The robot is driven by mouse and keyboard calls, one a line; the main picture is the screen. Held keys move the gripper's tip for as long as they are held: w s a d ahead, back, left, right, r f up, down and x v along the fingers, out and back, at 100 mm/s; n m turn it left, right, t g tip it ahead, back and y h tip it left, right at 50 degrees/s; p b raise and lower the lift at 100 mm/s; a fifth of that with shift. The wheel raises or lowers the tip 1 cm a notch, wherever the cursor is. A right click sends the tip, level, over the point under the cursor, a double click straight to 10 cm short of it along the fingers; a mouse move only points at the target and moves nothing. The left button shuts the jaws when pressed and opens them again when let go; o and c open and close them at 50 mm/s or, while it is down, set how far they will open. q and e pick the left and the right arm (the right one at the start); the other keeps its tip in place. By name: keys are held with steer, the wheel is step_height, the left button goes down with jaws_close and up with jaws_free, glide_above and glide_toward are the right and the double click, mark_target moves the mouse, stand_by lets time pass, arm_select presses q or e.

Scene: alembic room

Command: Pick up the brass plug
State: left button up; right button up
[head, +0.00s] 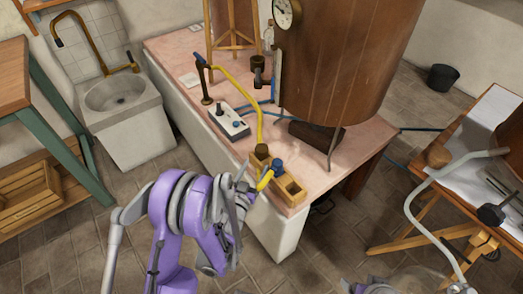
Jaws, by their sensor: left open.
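A small dark brass-coloured cylinder (262,152), which may be the brass plug, stands at the lower end of the yellow hose (240,88), at the far-left end of a wooden block (291,196). I cannot tell whether it is fixed to the hose. The block has square openings and sits at the near edge of the pink-topped bench. A yellow piece with a blue knob (277,164) stands at the block. My left gripper (246,187) is open, just left of the block and below the brass-coloured cylinder; its fingertips are small and partly hidden. My right gripper is not clearly seen.
A white control box (229,122) and a brass stand (205,85) are on the bench (179,58) behind. A large wooden vat (345,60) on metal legs takes up its right side. A side table (475,128) stands at right, a stone sink (118,95) at left.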

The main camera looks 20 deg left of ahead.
mark_target(260, 157)
arm_select(q)
steer(key=w, duration=0.2)
steer(key=shift+w+d, duration=0.1)
steer(key=shift+w, duration=0.25)
steer(key=w, duration=0.5)
steer(key=shift+d+r, duration=0.1)
steer(key=shift+d, duration=0.05)
steer(key=shift+c, duration=0.3)
jaws_close()
